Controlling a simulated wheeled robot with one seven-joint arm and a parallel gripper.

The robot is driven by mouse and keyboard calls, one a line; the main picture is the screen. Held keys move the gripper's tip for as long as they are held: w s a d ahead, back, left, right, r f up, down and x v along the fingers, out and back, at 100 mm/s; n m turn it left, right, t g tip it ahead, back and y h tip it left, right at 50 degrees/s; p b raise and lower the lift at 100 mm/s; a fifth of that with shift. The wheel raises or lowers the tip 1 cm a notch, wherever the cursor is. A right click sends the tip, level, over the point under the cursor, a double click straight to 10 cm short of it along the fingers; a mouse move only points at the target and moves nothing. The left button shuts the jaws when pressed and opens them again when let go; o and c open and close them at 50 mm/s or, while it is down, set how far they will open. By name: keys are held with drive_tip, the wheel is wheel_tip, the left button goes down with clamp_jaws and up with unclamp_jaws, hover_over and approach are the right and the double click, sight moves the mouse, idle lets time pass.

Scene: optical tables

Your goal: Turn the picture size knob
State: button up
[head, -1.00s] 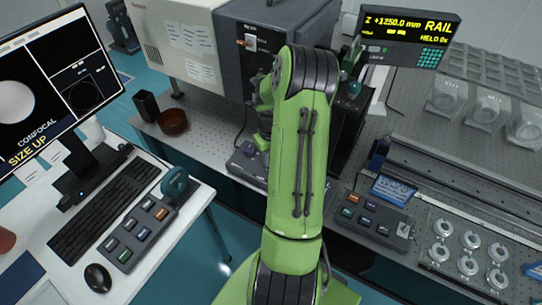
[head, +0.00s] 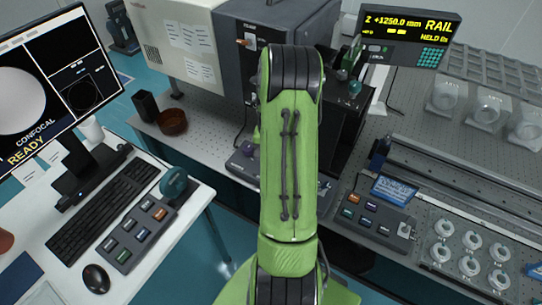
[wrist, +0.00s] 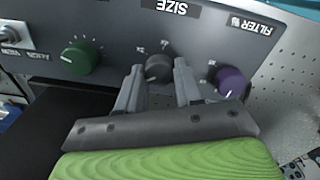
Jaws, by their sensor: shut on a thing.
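In the wrist view, the grey picture size knob (wrist: 158,69) sits on a dark panel, below an upside-down SIZE label (wrist: 173,8). My gripper (wrist: 160,75) has one finger on each side of this knob and is shut on it. A green knob (wrist: 80,58) is to the left and a purple knob (wrist: 231,82) to the right, both clear of the fingers. In the head view, my green arm hides the gripper and the size knob. The monitor (head: 40,90) there shows a large pale disc and the words CONFOCAL and READY.
A grey instrument housing (head: 235,70) stands behind my arm on the perforated optical table (head: 470,190). A button box (head: 378,215) and several ring mounts are at the right. A white desk (head: 185,225) with keyboard (head: 100,210) and mouse (head: 96,278) is at the left.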

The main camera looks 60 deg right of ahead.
idle(0.3)
drive_tip(key=o, duration=1)
drive_tip(key=shift+o, duration=0.2)
wheel_tip(320, 180, up, 16)
drive_tip(key=p, duration=0.3)
drive_tip(key=shift+f, duration=0.1)
